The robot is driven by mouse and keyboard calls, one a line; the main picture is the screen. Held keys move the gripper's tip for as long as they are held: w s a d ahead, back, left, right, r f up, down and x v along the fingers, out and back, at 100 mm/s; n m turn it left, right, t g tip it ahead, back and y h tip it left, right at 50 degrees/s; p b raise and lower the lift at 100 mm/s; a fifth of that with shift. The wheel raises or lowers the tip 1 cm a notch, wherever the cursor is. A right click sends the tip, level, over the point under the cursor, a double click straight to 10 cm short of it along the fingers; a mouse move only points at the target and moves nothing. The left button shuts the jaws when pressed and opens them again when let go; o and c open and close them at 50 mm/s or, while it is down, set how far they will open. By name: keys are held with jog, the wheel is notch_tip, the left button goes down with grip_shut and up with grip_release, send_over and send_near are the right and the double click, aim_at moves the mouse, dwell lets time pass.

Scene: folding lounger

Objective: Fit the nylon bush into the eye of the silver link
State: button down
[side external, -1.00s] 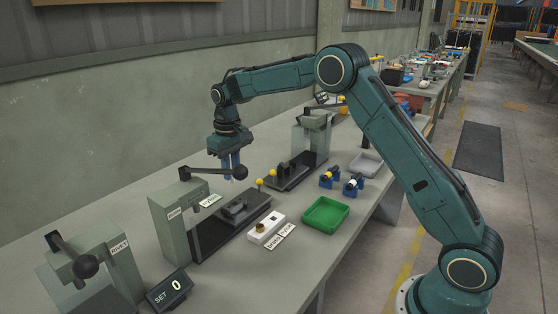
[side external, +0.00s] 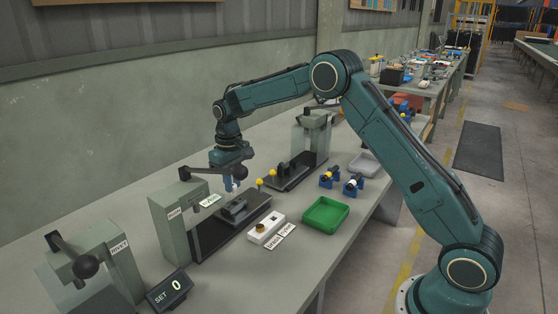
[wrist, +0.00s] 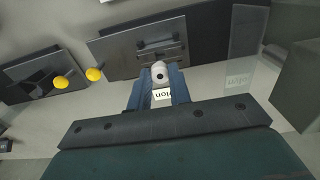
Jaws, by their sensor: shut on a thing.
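My gripper (side external: 231,186) is above the press bed, just behind and over the dark fixture (side external: 236,211). In the wrist view my gripper (wrist: 158,88) is shut on the white nylon bush (wrist: 159,72), whose dark bore faces the camera. The fixture (wrist: 147,47) lies beyond the bush in that view, with a gap that I cannot judge. A grey piece sits on the fixture, but I cannot tell the silver link or its eye clearly. The bush is too small to make out in the side view.
The press (side external: 178,218) with its ball lever stands close on the left of my gripper. A white block (side external: 266,229) holding a brass-coloured piece and a green tray (side external: 326,213) are nearer. A second press (side external: 311,140) stands behind.

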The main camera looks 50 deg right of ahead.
jog(key=shift+f, duration=0.9)
jog(key=shift+f, duration=1.45)
dwell(2.5)
dwell(0.5)
jog(key=c, duration=1.2)
grip_release()
jog(key=shift+r, duration=0.15)
notch_tip(320, 180, up, 14)
jog(key=shift+f, duration=0.2)
